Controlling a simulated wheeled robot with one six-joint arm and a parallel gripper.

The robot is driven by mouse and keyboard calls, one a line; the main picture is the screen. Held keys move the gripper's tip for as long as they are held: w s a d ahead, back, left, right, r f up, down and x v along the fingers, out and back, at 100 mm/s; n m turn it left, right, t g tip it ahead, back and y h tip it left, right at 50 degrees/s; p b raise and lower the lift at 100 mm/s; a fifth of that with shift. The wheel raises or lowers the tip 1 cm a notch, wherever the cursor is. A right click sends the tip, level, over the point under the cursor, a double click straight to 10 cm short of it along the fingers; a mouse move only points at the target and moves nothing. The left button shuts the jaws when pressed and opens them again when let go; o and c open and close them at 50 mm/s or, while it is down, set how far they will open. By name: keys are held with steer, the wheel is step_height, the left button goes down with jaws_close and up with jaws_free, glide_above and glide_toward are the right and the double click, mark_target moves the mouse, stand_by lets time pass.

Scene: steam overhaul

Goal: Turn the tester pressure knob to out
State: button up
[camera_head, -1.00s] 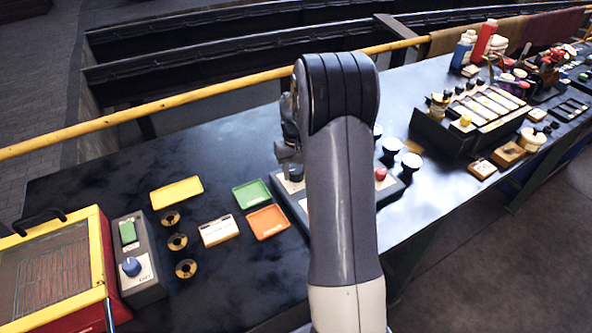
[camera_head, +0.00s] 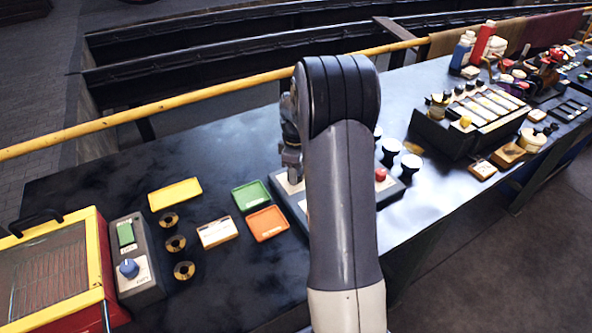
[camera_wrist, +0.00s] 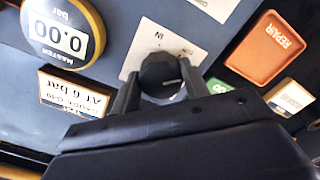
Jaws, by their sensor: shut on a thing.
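The tester pressure knob (camera_wrist: 161,73) is round and black in the wrist view, on a pale plate (camera_wrist: 135,65) marked "IN" above it; a second label near the plate's right edge is hard to read. My gripper (camera_wrist: 159,86) is shut on the knob, one finger on each side. A light mark shows on the knob's right side. In the head view my gripper (camera_head: 291,163) is at the left end of the dark tester box (camera_head: 281,205), and my arm hides most of that box and the knob.
In the wrist view a yellow-rimmed master gauge (camera_wrist: 62,33) reading 0.00 bar and a gauge card (camera_wrist: 72,95) are left of the knob. An orange REPAIR tray (camera_wrist: 266,47) is at right. In the head view a green tray (camera_head: 251,195) lies beside the box.

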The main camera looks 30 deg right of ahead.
steer(key=shift+n, duration=1.8)
steer(key=o, duration=1)
steer(key=shift+r, duration=0.1)
step_height(320, 180, up, 11)
steer(key=shift+b, duration=0.4)
steer(key=shift+f, duration=0.2)
step_height(320, 180, down, 11)
steer(key=shift+p, duration=0.35)
steer(key=shift+r, duration=0.1)
